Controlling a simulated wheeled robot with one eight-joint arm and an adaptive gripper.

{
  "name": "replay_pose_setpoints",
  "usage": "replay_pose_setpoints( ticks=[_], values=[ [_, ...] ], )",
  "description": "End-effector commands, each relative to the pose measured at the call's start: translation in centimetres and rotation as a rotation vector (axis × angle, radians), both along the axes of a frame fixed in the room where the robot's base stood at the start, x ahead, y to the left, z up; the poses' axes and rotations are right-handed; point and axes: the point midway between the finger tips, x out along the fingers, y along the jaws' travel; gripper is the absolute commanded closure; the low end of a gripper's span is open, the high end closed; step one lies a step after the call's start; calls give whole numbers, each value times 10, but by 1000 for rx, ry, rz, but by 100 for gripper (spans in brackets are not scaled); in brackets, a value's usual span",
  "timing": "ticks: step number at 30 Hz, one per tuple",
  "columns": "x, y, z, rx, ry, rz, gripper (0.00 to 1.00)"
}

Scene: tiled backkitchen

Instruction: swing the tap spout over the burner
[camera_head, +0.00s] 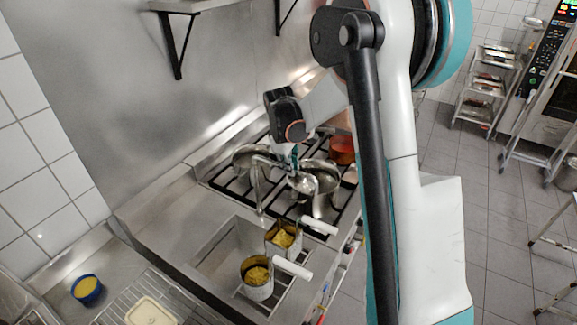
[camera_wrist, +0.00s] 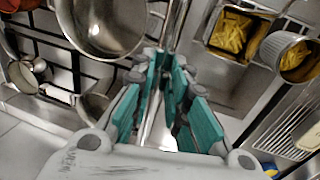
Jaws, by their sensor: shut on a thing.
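The tap's upright metal post (camera_head: 258,188) stands between the sink and the stove. Its thin spout (camera_head: 268,160) runs from the top of the post to the right, toward the pots. My gripper (camera_head: 290,158) is at the spout over the near left part of the stove. In the wrist view the teal fingers of my gripper (camera_wrist: 165,75) are shut on the bright metal spout (camera_wrist: 152,125), which runs between them. The stove's black burner grates (camera_head: 225,182) carry pots. The spout's free end is hard to make out, so I cannot tell which burner it is above.
A steel pot (camera_head: 328,172) and an orange-red pot (camera_head: 342,150) stand on the stove. A wall shelf (camera_head: 180,5) hangs above.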

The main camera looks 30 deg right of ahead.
Motion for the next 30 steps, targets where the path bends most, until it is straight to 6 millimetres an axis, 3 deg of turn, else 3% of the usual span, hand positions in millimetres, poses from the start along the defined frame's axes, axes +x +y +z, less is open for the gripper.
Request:
replay_pose_setpoints(
  ticks=[8, 18, 30],
  values=[
    [13, -18, -2, -1, 0, 145, 100],
    [46, -46, -2, 0, -1, 445, 100],
    [83, -61, -1, 0, -1, 733, 100]
  ],
)
